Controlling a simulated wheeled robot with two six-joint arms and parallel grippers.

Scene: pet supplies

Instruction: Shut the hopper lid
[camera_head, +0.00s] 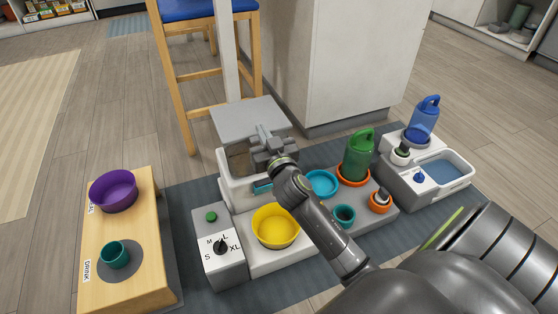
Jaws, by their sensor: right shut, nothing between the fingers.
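The hopper (236,190) is a white box at the back of the feeder, behind the yellow bowl (275,224). Its flat grey lid (246,115) is at the top rear and looks raised, with a brownish opening or window showing below it at the left. My right gripper (268,143) is shut and empty. It is at the lid's front right edge and hides part of the lid and hopper; I cannot tell whether it touches the lid. My left gripper is not in view.
A dial unit (221,250) stands left of the yellow bowl. A green bottle (358,155), blue dish (320,183) and teal cup (343,215) stand right. A wooden stand (146,255) is left, a water unit (440,185) far right, and a stool (174,85) behind.

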